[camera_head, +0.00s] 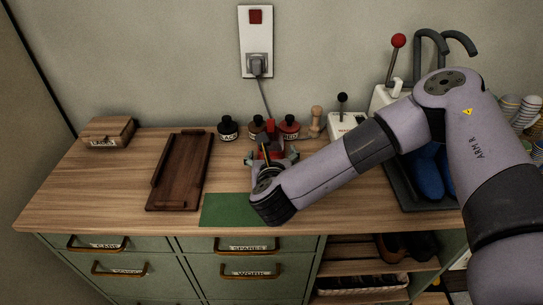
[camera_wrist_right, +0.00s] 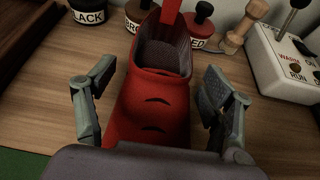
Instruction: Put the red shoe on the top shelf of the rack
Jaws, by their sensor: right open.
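The red shoe (camera_wrist_right: 155,92) stands on the bench top, its opening facing away from me and a red strap or pull rising at its far end. In the head view only a little of the shoe (camera_head: 274,150) shows behind my right gripper (camera_head: 272,160). My right gripper, also in the right wrist view (camera_wrist_right: 160,105), is open, with one finger on each side of the shoe. I cannot tell whether either finger touches it. The rack (camera_head: 345,267) is an open shelf unit at the bench's lower right, with dark shoes at the right of its upper shelf. My left gripper is not in view.
A green mat (camera_head: 228,210), a dark wooden tray (camera_head: 160,205) and a wooden box (camera_head: 110,132) lie left. Polish jars (camera_head: 228,130) and a switch box (camera_head: 346,124) stand behind. Blue boots (camera_head: 427,178) stand right, partly behind my right arm. The rack's upper shelf has room at its left.

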